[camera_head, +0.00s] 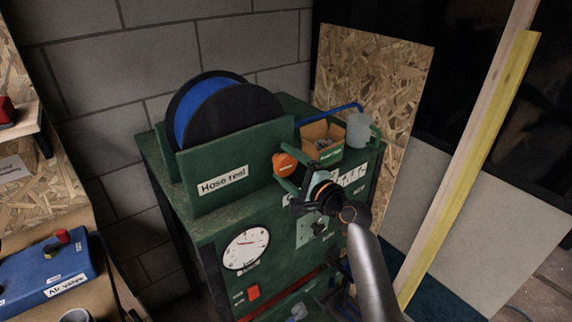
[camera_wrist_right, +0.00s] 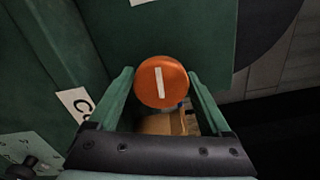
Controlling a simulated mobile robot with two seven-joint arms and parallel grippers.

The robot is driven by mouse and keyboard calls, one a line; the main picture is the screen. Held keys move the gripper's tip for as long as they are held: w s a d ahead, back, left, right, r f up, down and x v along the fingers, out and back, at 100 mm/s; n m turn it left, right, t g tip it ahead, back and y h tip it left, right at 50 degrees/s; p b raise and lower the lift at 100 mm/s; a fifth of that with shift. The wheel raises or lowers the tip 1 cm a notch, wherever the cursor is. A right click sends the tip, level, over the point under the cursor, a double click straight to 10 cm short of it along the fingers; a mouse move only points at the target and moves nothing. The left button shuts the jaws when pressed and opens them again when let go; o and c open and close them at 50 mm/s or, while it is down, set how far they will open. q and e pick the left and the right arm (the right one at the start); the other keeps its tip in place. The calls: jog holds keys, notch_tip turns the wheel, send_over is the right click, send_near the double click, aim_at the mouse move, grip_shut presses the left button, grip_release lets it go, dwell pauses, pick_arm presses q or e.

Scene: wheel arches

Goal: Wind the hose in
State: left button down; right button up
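The hose reel (camera_head: 235,111) is a dark drum with blue hose (camera_head: 203,96) wound on it, in a green housing labelled "Hose reel" (camera_head: 224,181). A blue length (camera_head: 331,114) runs right from it toward a grey cup. An orange round knob (camera_head: 285,163) sits at the housing's right end; in the right wrist view the knob (camera_wrist_right: 162,82) shows a white bar, upright in the picture. My right gripper (camera_head: 293,163) is open, its green fingers on either side of the knob; contact cannot be told. My left gripper is not in view.
A cardboard box (camera_head: 323,138) and the grey cup (camera_head: 359,131) stand on the green cabinet, close to my right gripper. The cabinet front has a dial (camera_head: 246,248) and a red switch (camera_head: 253,292). A blue air valve box (camera_head: 42,274) lies on the left bench.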

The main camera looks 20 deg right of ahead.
jog(key=shift+o, duration=1.2)
jog(key=b+v, duration=0.1)
jog(key=v, duration=1.1)
jog(key=shift+s, duration=0.25)
